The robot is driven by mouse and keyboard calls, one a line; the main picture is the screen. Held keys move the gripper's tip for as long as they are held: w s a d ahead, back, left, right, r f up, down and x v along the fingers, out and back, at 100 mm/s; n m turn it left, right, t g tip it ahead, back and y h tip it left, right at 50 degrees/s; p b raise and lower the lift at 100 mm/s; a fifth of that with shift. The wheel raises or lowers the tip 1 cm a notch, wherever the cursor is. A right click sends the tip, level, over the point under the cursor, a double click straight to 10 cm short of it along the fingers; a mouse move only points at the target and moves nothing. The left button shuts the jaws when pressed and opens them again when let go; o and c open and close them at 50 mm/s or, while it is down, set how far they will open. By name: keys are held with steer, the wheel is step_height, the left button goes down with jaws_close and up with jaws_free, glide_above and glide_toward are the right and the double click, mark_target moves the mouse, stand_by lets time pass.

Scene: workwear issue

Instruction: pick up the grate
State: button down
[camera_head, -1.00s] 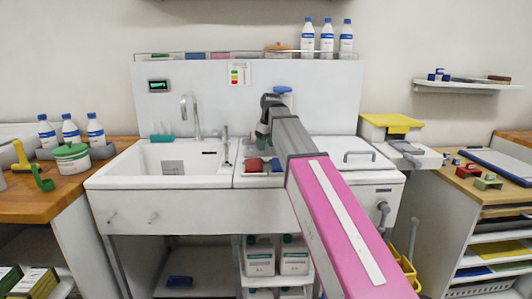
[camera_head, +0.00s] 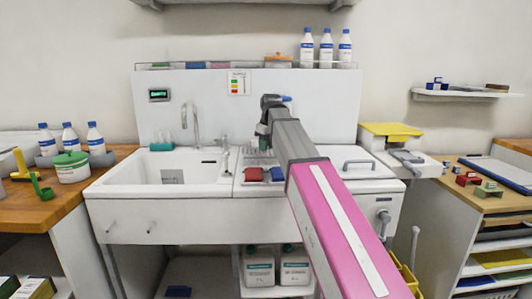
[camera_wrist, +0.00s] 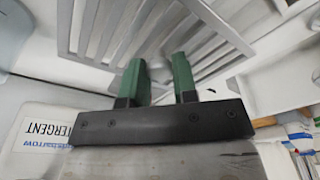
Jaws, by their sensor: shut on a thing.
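The grate is a grey slatted metal panel (camera_wrist: 105,28) that fills the upper middle of the wrist view. My gripper (camera_wrist: 160,68) has two green fingers, which reach to the grate's near edge and are shut on it. The exact contact between the fingertips is hard to make out.
A red block (camera_head: 254,174) and a blue block (camera_head: 276,174) lie at the counter's front edge below my gripper. A faucet (camera_head: 196,125) stands to the left over the sink basin (camera_head: 135,172). A lid with a handle (camera_head: 358,163) is to the right.

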steer(key=s+a+r, duration=0.7)
steer(key=s, duration=0.2)
steer(key=shift+a+r, duration=0.15)
steer(key=shift+r, duration=0.25)
